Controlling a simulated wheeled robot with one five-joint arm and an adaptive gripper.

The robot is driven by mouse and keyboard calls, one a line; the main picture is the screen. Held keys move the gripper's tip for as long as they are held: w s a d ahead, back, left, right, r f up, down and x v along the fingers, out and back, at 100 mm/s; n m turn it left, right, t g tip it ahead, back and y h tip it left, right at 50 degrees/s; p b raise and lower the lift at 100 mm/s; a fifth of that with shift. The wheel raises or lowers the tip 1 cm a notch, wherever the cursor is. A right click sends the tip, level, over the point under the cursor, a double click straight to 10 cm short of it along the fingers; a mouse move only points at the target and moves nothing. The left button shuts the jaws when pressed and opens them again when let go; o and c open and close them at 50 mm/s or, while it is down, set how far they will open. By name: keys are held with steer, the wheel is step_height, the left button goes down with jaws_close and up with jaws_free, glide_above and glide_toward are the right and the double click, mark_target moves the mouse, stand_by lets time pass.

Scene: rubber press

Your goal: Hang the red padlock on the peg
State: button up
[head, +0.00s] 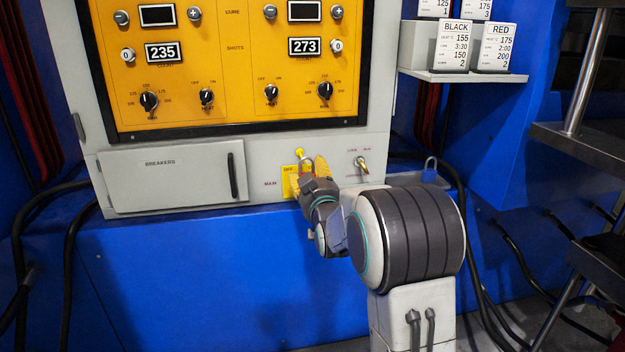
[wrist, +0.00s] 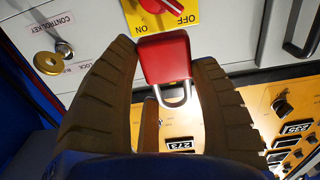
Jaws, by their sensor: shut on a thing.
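The red padlock (wrist: 165,62) is between the two tan ridged fingertips of my gripper (head: 309,174) in the wrist view. My gripper is shut on its body. The silver shackle (wrist: 174,98) points towards the bottom of the wrist view. In the head view the shackle (head: 307,158) shows as a small arch above the fingers, and the body is hidden by my gripper.
A yellow OFF/ON plate (wrist: 184,14) with a red switch handle is right by the padlock. A brass key switch (head: 361,163) is to the right. The breakers door (head: 172,178) is to the left. The yellow control panel (head: 235,75) is above.

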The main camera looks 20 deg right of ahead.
steer(key=shift+w+d+f, duration=0.1)
steer(key=shift+w+f, duration=0.1)
steer(key=shift+w, duration=0.4)
steer(key=shift+w+d+f, duration=0.15)
steer(key=shift+w, duration=0.4)
steer(key=shift+w+d+f, duration=0.1)
steer(key=shift+w+f, duration=0.1)
steer(key=shift+w, duration=0.4)
steer(key=o, duration=1.3)
steer(key=shift+f, duration=0.1)
